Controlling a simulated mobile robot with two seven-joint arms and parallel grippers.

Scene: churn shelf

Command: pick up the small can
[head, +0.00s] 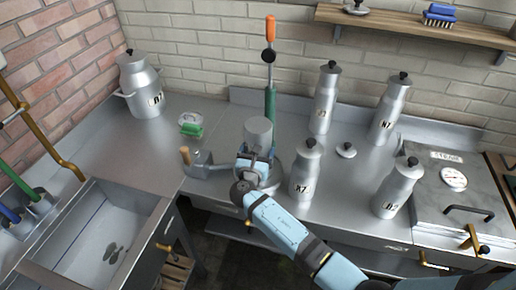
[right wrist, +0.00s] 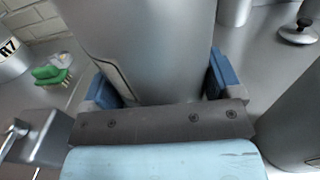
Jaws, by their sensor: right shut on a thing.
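My right gripper (head: 254,168) is shut around a plain silver can (head: 258,132), which stands upright with no knobbed lid on top. In the right wrist view the can (right wrist: 145,45) fills the space between the two blue fingers of my gripper (right wrist: 160,85), with part of a framed label at its left side. The can's base is hidden behind my gripper, so I cannot tell whether it touches the counter. My left gripper is in neither view.
Knobbed silver cans (head: 303,172) stand right of my gripper, with a loose lid (head: 347,150) between them. A green brush (head: 191,128) and a big two-handled can (head: 139,88) are left. A tall orange-handled tool (head: 270,75) rises just behind. The sink (head: 145,200) is front left.

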